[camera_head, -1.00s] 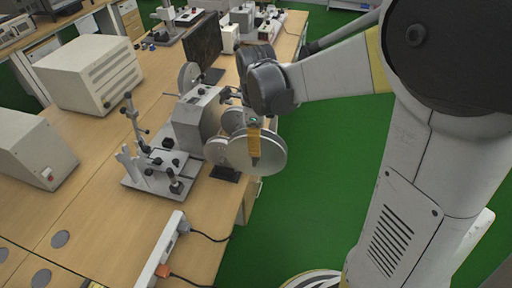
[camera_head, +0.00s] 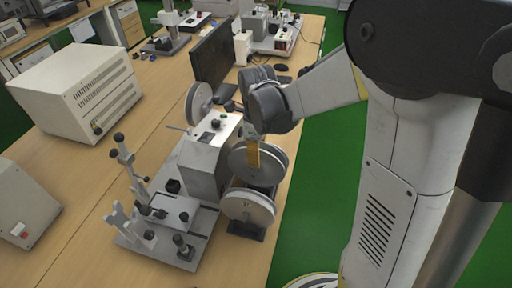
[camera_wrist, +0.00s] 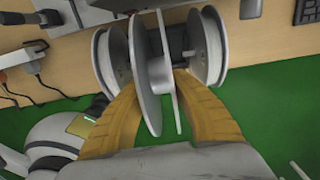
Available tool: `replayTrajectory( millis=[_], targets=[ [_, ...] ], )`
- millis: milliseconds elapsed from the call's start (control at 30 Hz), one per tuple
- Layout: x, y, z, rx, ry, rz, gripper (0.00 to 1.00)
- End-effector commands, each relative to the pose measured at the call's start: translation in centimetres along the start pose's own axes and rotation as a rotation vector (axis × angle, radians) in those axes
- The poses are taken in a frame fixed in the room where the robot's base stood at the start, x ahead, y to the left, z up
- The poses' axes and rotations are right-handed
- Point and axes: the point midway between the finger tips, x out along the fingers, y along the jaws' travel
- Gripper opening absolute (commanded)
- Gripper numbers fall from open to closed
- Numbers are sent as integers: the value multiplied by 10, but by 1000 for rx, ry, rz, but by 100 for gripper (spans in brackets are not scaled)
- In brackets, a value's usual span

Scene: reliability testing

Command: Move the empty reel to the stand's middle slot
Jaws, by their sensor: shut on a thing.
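My gripper (camera_head: 253,150) has yellow-orange fingers shut on a grey two-flanged reel (camera_head: 269,168), the empty reel. In the wrist view, the fingers (camera_wrist: 158,85) pinch this reel (camera_wrist: 146,78) upright, its bare hub between thin flanges. The dark-based stand (camera_head: 247,229) sits at the bench's right edge and bears a near reel (camera_head: 248,207). In the wrist view, one reel (camera_wrist: 109,62) is left of the held reel and another (camera_wrist: 209,45) right of it. The held reel is between them, higher than the near one. Its contact with the stand is hidden.
A grey machine (camera_head: 208,158) with a spool and a fixture plate (camera_head: 170,225) stand close left of the reels. A dark monitor (camera_head: 212,55) is behind. A beige box (camera_head: 75,85) is farther left. Green floor lies open right of the bench.

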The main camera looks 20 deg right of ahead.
Motion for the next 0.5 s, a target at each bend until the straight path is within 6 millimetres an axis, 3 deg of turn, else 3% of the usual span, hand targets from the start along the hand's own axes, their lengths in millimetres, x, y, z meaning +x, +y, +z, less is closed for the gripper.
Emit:
replayTrajectory(
  millis=[33, 100, 500],
  targets=[
    [15, 0, 0, 0, 0, 0, 0],
    [23, 0, 0, 0, 0, 0, 0],
    [52, 0, 0, 0, 0, 0, 0]
  ],
)
